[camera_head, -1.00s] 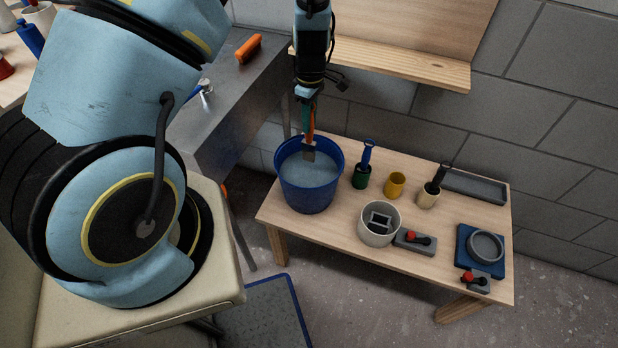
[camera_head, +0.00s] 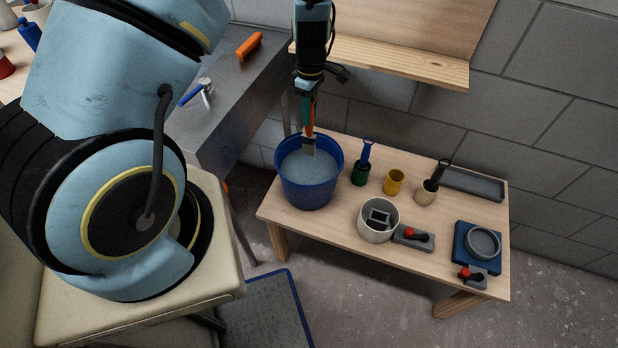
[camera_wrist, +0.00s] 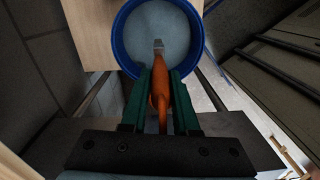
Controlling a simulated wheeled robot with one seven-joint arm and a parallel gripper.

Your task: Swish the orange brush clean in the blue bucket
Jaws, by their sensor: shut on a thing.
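My gripper (camera_head: 308,108) is shut on the orange brush (camera_head: 309,126) and holds it upright over the blue bucket (camera_head: 308,186). In the wrist view the green fingers of my gripper (camera_wrist: 160,88) close around the brush's orange handle (camera_wrist: 159,95). The brush's grey head points down at the bucket's grey-blue liquid, near its back rim. I cannot tell whether the bristle tip touches the liquid. The bucket stands at the left end of the wooden bench, and its rim (camera_wrist: 118,45) shows in the wrist view.
On the wooden bench (camera_head: 330,230) stand a green pot (camera_head: 360,174) with a blue-handled brush, a yellow cup (camera_head: 394,182), a cream pot (camera_head: 427,192) with a dark brush, and a white tub (camera_head: 378,221). A wooden shelf (camera_head: 400,62) projects behind. A metal counter (camera_head: 222,110) is left.

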